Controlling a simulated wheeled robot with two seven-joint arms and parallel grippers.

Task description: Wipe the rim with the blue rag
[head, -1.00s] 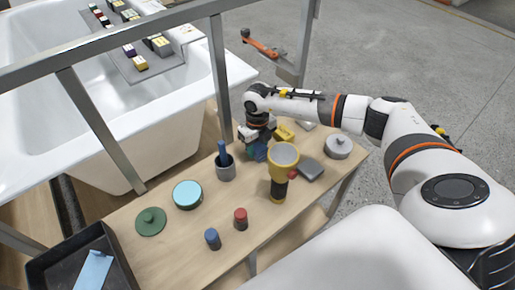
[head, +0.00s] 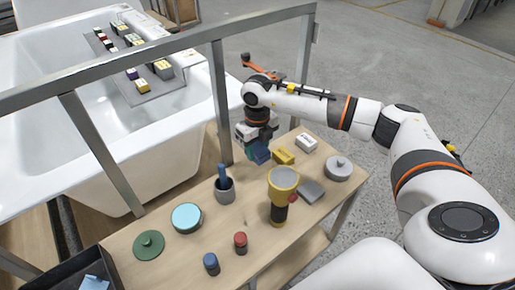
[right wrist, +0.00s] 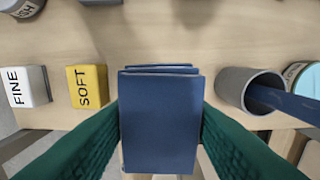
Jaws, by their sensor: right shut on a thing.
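The blue rag (head: 262,154) is a folded, flat pad. My right gripper (head: 257,143) is shut on it. In the right wrist view the rag (right wrist: 160,120) stands upright between the two green fingers, above the far edge of the wooden bench. The white bathtub (head: 150,165) stands behind a grey metal frame on the left. Its rim (head: 200,90) is apart from the rag, and the frame's rail and posts cover parts of it. My left gripper is not in view.
The metal frame (head: 130,57) stands between bench and tub. On the bench (head: 190,255) are a grey cup (head: 225,192) with a blue handle, a yellow SOFT block (head: 284,156), a white FINE block (head: 307,142), a yellow-and-black tool (head: 280,195) and several lids. A grey tray (head: 150,92) with small blocks lies across the tub.

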